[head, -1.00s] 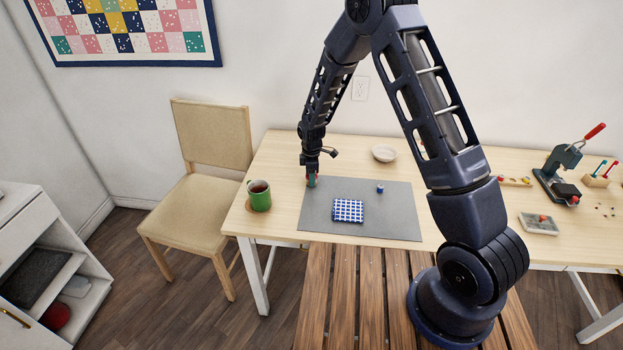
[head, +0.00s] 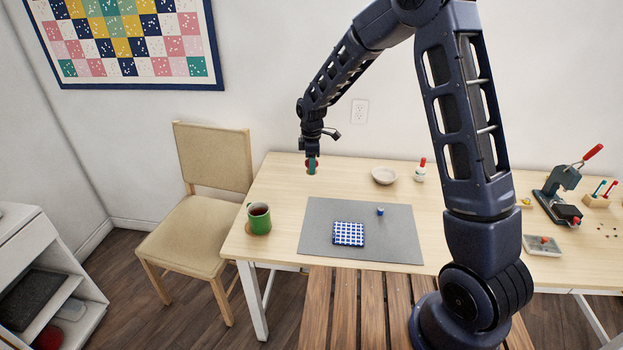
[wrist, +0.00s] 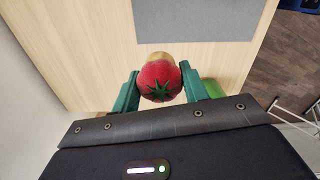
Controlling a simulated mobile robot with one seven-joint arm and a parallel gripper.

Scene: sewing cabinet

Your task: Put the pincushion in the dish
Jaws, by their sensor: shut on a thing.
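The pincushion (wrist: 160,82) is a red tomato shape with a green star top, seen in the wrist view between the green fingers of my gripper (wrist: 160,90). My gripper is shut on it. In the head view my gripper (head: 312,166) holds the pincushion above the table's left part, behind the grey mat; only a little red shows beside the fingers. The dish (head: 384,175) is a shallow, pale round bowl on the table, to the right of my gripper and behind the mat. It looks empty and is not in the wrist view.
The grey mat (head: 314,243) bears a blue-and-white checked item (head: 348,234) and a small blue spool (head: 380,211). A green mug (head: 259,219) stands at the left. A white bottle with a red cap (head: 421,171) stands right of the dish. A press (head: 560,190) is farther right.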

